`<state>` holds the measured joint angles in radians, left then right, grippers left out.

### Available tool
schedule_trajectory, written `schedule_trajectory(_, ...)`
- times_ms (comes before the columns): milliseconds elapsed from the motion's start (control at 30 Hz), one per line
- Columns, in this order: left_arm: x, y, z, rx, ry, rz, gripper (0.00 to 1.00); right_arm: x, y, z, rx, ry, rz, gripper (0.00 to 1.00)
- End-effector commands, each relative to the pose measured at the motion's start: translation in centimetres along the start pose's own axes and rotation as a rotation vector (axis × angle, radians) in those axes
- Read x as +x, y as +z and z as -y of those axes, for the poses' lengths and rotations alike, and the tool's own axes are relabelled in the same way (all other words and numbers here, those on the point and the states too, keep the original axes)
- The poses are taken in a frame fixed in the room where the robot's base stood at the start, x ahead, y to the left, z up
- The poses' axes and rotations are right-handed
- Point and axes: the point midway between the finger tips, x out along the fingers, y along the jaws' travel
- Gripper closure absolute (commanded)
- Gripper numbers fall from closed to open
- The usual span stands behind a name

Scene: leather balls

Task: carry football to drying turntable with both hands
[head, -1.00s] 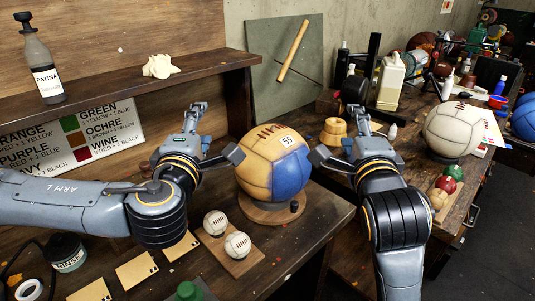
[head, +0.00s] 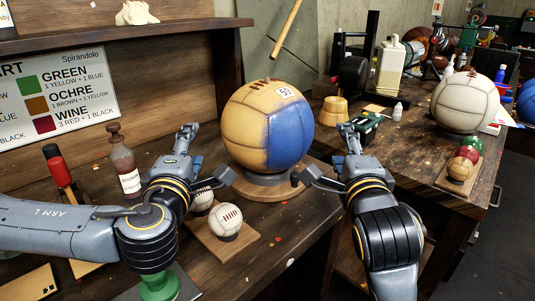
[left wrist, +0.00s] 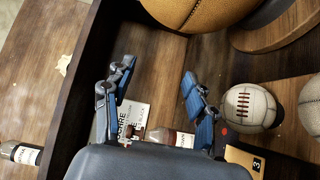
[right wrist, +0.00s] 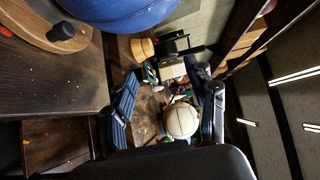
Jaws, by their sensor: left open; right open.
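A large laced ball, half tan and half blue with a number tag (head: 268,125), seems to be the football. It appears to sit in a grey ring (head: 268,179) on a round wooden turntable (head: 307,171). Its tan side shows at the top of the left wrist view (left wrist: 205,12), its blue side in the right wrist view (right wrist: 120,12). My left gripper (head: 208,157) is open and empty, left of the ball and low. My right gripper (head: 325,156) is open and empty, right of it. Neither visibly touches the ball. Which stand is the drying turntable is unclear.
Two small white balls sit on a wooden board (head: 235,252) near my left gripper. A bottle (head: 125,170) stands behind my left arm. On the right bench are a cream ball (head: 465,102), a board of small colored balls (head: 462,176) and a white jug (head: 388,68).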

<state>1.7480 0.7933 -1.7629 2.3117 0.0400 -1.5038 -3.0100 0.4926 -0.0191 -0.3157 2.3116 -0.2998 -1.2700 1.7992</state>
Motion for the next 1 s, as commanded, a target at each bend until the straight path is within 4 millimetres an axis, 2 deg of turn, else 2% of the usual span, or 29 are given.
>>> schedule_trajectory(33,0.0,0.0,1.9,0.000,0.002,0.000,0.43,0.0,0.0,-1.9,0.000,-0.001,0.000,0.43)
schedule_trajectory(100,0.0,0.0,2.4,0.000,0.002,0.000,0.43,0.0,0.0,-2.5,0.000,-0.001,0.000,0.43)
schedule_trajectory(633,0.3,0.0,2.6,0.000,0.001,-0.001,0.43,0.3,0.0,-2.7,-0.002,0.000,0.000,0.43)
schedule_trajectory(767,1.6,0.0,2.6,0.000,0.001,-0.003,0.43,1.6,0.0,-2.6,-0.004,-0.001,-0.002,0.43)
schedule_trajectory(1000,6.1,-0.1,2.6,0.000,0.002,-0.004,0.43,6.1,-0.1,-2.6,-0.004,0.000,-0.003,0.43)
